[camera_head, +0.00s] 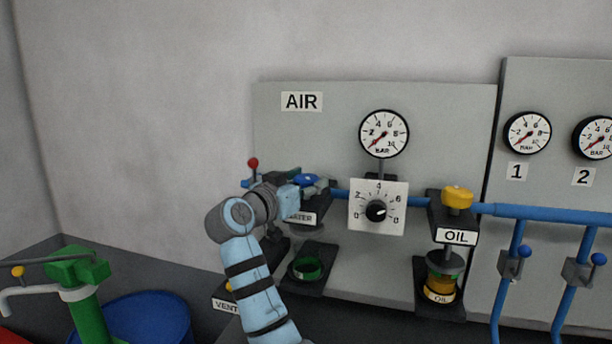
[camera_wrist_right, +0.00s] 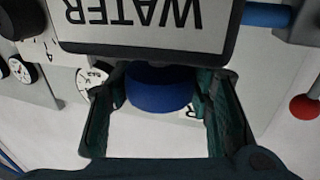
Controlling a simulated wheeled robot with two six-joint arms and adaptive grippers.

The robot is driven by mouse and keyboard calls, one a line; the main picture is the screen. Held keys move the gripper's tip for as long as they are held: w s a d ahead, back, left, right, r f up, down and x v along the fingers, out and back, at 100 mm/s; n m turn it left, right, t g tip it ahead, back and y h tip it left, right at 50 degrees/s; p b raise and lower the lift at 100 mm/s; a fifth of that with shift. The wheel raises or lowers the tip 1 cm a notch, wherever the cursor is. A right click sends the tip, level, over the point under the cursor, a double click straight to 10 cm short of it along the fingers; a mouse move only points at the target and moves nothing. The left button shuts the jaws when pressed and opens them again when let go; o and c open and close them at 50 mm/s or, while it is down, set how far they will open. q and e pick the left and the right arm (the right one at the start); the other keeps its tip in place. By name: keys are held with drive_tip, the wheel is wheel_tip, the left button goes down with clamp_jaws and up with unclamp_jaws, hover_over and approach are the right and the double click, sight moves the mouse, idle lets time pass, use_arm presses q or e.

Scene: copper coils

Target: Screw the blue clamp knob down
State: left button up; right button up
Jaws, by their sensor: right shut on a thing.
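The blue clamp knob (camera_head: 306,179) sits on top of the dark unit labelled WATER (camera_head: 300,217), at the left of the AIR panel. It also shows as a blue cylinder (camera_wrist_right: 160,90) in the right wrist view, where the WATER label (camera_wrist_right: 135,12) appears upside down. My right gripper (camera_head: 297,187) reaches the knob from the left. In the wrist view its two dark fingers (camera_wrist_right: 162,88) stand on either side of the knob and are shut on it. The fingertips are partly hidden by the knob and the unit. My left gripper is not in view.
Below the WATER unit is a dark bracket with a green ring (camera_head: 308,268). A red-balled lever (camera_head: 253,163) stands just left of my gripper. The regulator dial (camera_head: 378,208) and the OIL unit (camera_head: 455,236) are to the right. A blue drum (camera_head: 150,318) stands lower left.

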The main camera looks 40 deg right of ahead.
drive_tip(key=m+g+p, duration=0.1)
drive_tip(key=g, duration=0.1)
drive_tip(key=m+g+h+p, duration=0.1)
drive_tip(key=m+g, duration=0.1)
drive_tip(key=g, duration=0.1)
drive_tip(key=shift+r, duration=0.2)
drive_tip(key=shift+f+m+g, duration=0.1)
drive_tip(key=shift+m+g, duration=0.3)
drive_tip(key=o, duration=1.2)
drive_tip(key=shift+f, duration=0.1)
